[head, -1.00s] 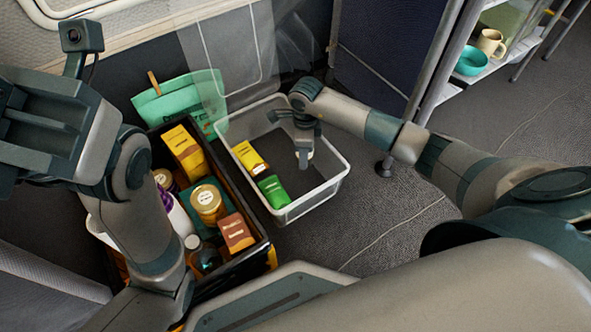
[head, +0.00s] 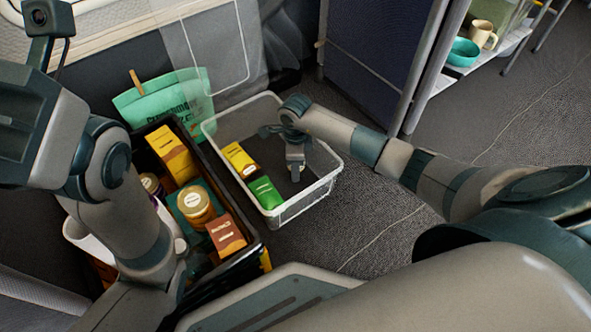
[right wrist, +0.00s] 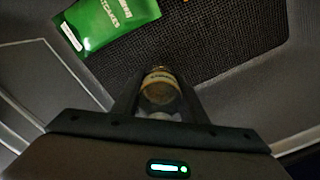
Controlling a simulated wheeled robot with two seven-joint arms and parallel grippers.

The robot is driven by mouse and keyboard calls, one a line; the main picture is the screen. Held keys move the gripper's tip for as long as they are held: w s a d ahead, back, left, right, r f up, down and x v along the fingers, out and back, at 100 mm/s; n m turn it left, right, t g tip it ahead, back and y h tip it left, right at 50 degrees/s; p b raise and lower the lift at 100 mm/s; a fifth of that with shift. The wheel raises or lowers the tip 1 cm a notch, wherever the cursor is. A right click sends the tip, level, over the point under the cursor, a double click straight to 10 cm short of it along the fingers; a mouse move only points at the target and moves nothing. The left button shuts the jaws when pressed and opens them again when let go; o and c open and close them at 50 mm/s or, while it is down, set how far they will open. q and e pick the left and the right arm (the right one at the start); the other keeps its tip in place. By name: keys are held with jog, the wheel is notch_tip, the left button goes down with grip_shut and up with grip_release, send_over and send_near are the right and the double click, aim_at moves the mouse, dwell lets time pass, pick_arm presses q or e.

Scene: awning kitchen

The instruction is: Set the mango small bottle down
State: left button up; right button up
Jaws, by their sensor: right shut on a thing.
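The mango small bottle (right wrist: 160,88) shows in the right wrist view between the fingers of my right gripper (right wrist: 160,100), which is shut on it. In the head view my right gripper (head: 296,172) reaches down inside the clear bin (head: 327,187), in its right part. The bottle is hidden or too small to make out there, and I cannot tell whether it touches the bin's floor.
A green packet (head: 265,191) and a yellow packet (head: 240,158) lie in the bin's left part. A black crate (head: 252,246) of boxes and jars stands left of the bin. A green bag (head: 165,100) stands behind. The carpet right of the bin is clear.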

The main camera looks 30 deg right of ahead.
jog(key=shift+f, duration=0.35)
jog(key=shift+f, duration=0.1)
jog(key=o, duration=1.2)
